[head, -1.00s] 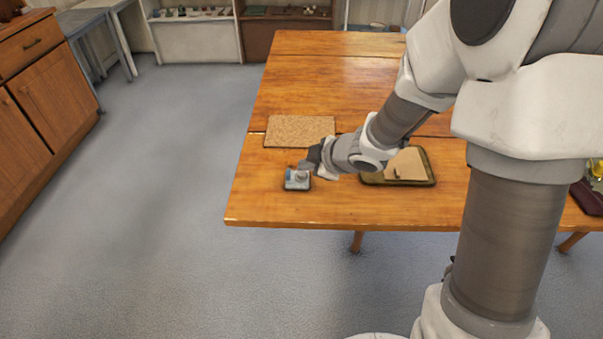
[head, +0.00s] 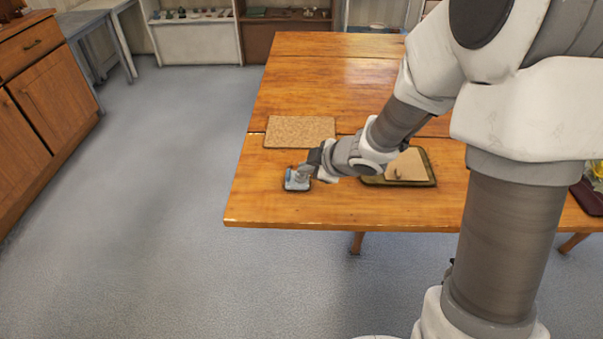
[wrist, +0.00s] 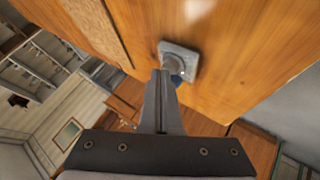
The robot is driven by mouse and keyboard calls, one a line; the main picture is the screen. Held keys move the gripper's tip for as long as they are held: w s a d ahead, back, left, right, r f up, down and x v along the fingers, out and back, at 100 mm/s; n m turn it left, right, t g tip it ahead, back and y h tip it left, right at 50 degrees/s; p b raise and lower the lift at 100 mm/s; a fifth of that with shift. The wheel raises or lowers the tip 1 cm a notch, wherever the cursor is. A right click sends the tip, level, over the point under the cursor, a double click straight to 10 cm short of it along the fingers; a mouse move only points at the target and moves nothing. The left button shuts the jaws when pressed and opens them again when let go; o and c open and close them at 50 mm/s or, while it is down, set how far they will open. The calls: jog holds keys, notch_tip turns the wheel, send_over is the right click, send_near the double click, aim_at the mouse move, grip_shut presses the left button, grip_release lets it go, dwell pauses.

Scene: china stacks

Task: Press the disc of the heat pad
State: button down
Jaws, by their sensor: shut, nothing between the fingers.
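The heat pad (head: 291,185) is a small grey-blue square unit on the wooden table near its front left corner. In the wrist view its grey square plate (wrist: 190,50) shows with a rounded grey piece, likely the disc (wrist: 174,64), and a bit of blue beside my fingertips. My gripper (head: 305,173) reaches in from the right, at the pad. In the wrist view my gripper (wrist: 161,74) has its fingers together with nothing between them. The tips partly hide the disc; I cannot tell whether they touch it.
A cork mat (head: 300,130) lies behind the pad. A dark-rimmed tray (head: 432,181) with a tan board lies to the right, under my arm. The table's front edge (head: 290,224) is close to the pad. The table left of the pad is clear.

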aim_at(306, 180)
jog(key=shift+f, duration=0.2)
jog(key=shift+r, duration=0.1)
dwell(0.4)
jog(key=shift+r+p, duration=0.85)
jog(key=shift+p, duration=0.05)
notch_tip(306, 180, up, 5)
jog(key=p, duration=0.5)
dwell(0.4)
